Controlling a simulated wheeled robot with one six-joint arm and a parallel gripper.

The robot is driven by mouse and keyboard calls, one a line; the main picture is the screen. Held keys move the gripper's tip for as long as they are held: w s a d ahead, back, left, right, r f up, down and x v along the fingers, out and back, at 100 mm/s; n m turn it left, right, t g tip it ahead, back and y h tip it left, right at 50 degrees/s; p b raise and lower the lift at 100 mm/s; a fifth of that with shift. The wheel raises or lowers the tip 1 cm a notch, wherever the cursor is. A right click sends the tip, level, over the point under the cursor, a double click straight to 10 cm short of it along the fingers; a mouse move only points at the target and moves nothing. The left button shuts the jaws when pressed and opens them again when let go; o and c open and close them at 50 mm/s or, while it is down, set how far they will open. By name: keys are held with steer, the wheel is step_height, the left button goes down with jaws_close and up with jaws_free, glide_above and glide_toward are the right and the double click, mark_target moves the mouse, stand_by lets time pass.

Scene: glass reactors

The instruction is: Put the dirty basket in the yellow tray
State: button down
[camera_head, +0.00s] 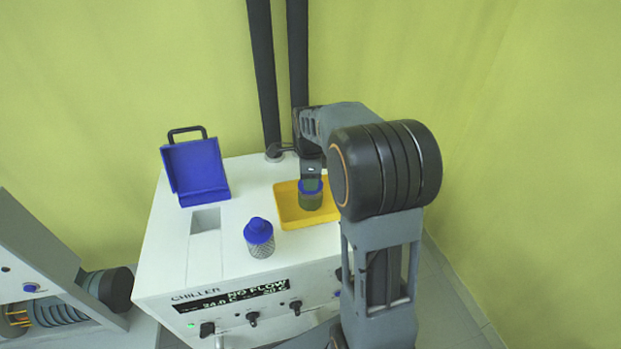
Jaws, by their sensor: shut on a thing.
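The dirty basket (311,201) has a blue rim and a murky green body. It is upright, within the outline of the yellow tray (291,216) on the white chiller top. I cannot tell whether its base touches the tray floor or is just above it. My gripper (311,182) points down from above and is shut on the top of the dirty basket. My arm hides the right end of the tray and part of the gripper.
A second basket (260,243), with a blue top and pale mesh, stands left of the tray on the chiller (240,188). An open blue lid (196,167) with a black handle stands behind a rectangular opening (206,221). Two dark pipes (263,75) rise behind the tray.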

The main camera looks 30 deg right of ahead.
steer(key=shift+f, duration=0.2)
steer(key=c, duration=0.8)
jaws_free()
steer(key=shift+o, duration=0.2)
steer(key=shift+r, duration=0.1)
step_height(320, 180, up, 11)
steer(key=shift+f, duration=0.1)
steer(key=s+a+f+n+t, duration=0.2)
steer(key=s+a+n, duration=0.3)
steer(key=s+n, duration=0.3)
steer(key=s+a+f+n+t, duration=0.2)
steer(key=s+a+f+n, duration=0.2)
steer(key=s+n, duration=0.5)
steer(key=n, duration=0.6)
steer(key=shift+a, duration=0.35)
